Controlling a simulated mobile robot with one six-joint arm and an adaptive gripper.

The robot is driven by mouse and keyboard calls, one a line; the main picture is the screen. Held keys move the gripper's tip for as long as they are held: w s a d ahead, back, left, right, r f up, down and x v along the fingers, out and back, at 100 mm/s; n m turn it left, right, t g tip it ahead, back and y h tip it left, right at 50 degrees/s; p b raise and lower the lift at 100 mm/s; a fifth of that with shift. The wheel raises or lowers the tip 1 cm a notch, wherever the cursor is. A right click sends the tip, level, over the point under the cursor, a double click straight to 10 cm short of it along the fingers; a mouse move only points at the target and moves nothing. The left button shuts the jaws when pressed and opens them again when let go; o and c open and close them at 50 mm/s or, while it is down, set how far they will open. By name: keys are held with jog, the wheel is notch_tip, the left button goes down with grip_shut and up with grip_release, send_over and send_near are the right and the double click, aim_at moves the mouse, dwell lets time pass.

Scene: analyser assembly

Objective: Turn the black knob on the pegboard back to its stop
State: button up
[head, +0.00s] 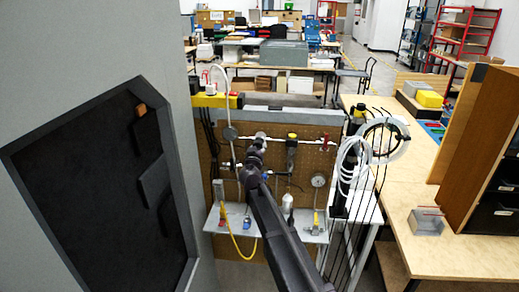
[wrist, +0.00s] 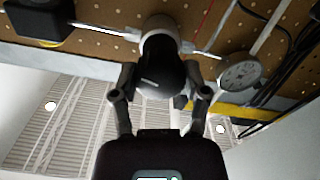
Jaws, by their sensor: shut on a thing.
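In the wrist view the black knob (wrist: 162,74) is a rounded cap with a short white mark, on a light grey round body at the pegboard (wrist: 105,22). My gripper (wrist: 160,90) has one finger on each side of the knob and is shut on it. In the head view the brown pegboard (head: 312,158) stands beyond my arm. My gripper (head: 256,150) is at its upper middle, by a horizontal metal pipe. The knob is hidden there behind my gripper.
A round gauge (wrist: 241,72) is close beside the knob in the wrist view. In the head view a shelf (head: 313,236) with small fittings and a yellow hose (head: 240,246) lies below. Coiled white tubing (head: 352,160) hangs at right. A grey panel (head: 188,60) closes the left.

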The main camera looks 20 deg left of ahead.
jog(key=shift+d, duration=0.15)
jog(key=shift+n, duration=0.3)
jog(key=n, duration=0.4)
jog(key=shift+w+r+n, duration=0.1)
jog(key=shift+n, duration=0.3)
jog(key=n, duration=0.5)
jog(key=shift+n, duration=0.3)
jog(key=n, duration=1)
jog(key=shift+a+r, duration=0.1)
jog(key=shift+a, duration=0.1)
jog(key=shift+n, duration=0.3)
